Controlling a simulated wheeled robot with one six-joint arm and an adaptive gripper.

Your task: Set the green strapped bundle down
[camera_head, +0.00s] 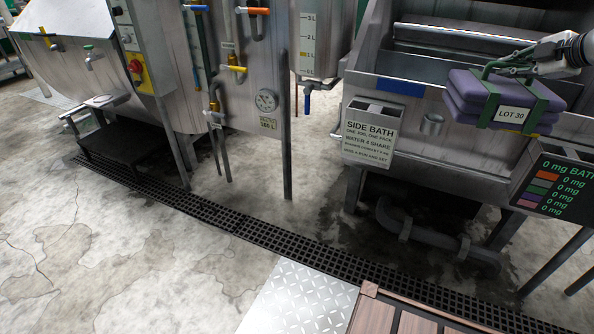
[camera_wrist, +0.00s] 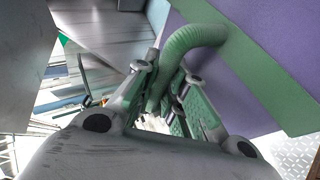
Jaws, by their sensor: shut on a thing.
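The green strapped bundle (camera_head: 473,101) is a stack of purple pads with green straps and a white "LOT 30" label. It hangs tilted at the upper right of the head view, in front of the side bath. My gripper (camera_head: 541,56) comes in from the right and is shut on the bundle's green handle. In the wrist view the handle (camera_wrist: 197,40) runs between the fingers of my gripper (camera_wrist: 170,85). The bundle's purple side and green strap (camera_wrist: 245,65) fill the upper right there. The bundle's underside is hidden.
The steel side bath (camera_head: 400,75) has a "SIDE BATH" sign (camera_head: 370,131) on its front and a display (camera_head: 556,186) at right. A black drain grate (camera_head: 235,220) crosses the floor. A small black step (camera_head: 120,145) stands at left. Open concrete floor (camera_head: 130,260) lies lower left.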

